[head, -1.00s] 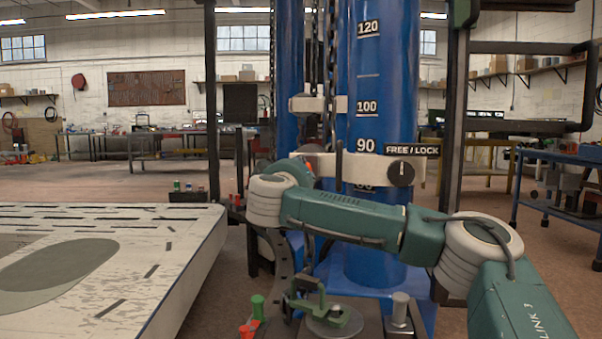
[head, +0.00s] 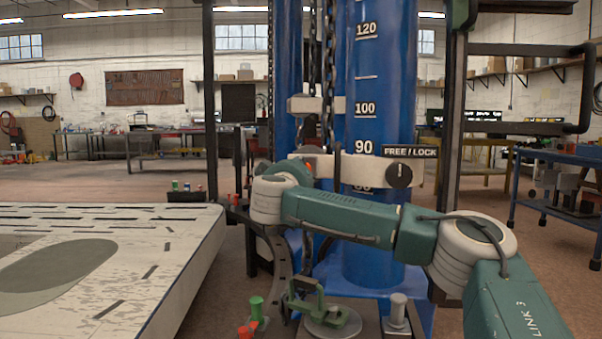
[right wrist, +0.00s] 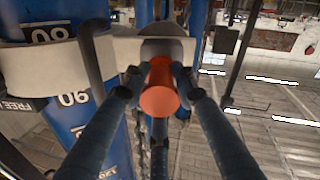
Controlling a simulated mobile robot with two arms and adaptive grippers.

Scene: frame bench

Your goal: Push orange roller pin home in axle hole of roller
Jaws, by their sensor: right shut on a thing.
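The orange roller pin (right wrist: 159,90) is between the fingertips of my right gripper (right wrist: 157,82) in the right wrist view. The gripper is shut on it, and its orange end faces the camera. The pin's far end is hidden, so I cannot tell how deep it sits. A grey rounded part (right wrist: 167,47), perhaps the roller, is right behind the pin, by an off-white bracket (right wrist: 125,50). In the head view my arm hides the gripper, and only a small orange spot shows at its wrist. My left gripper is not in view.
Blue columns (head: 378,110) with a number scale stand behind my arm. An off-white plate carries a FREE/LOCK knob (head: 399,175). Chains (head: 329,60) hang beside the columns. A green clamp (head: 320,312) and pegs stand low in front. A pale table (head: 190,240) is at left.

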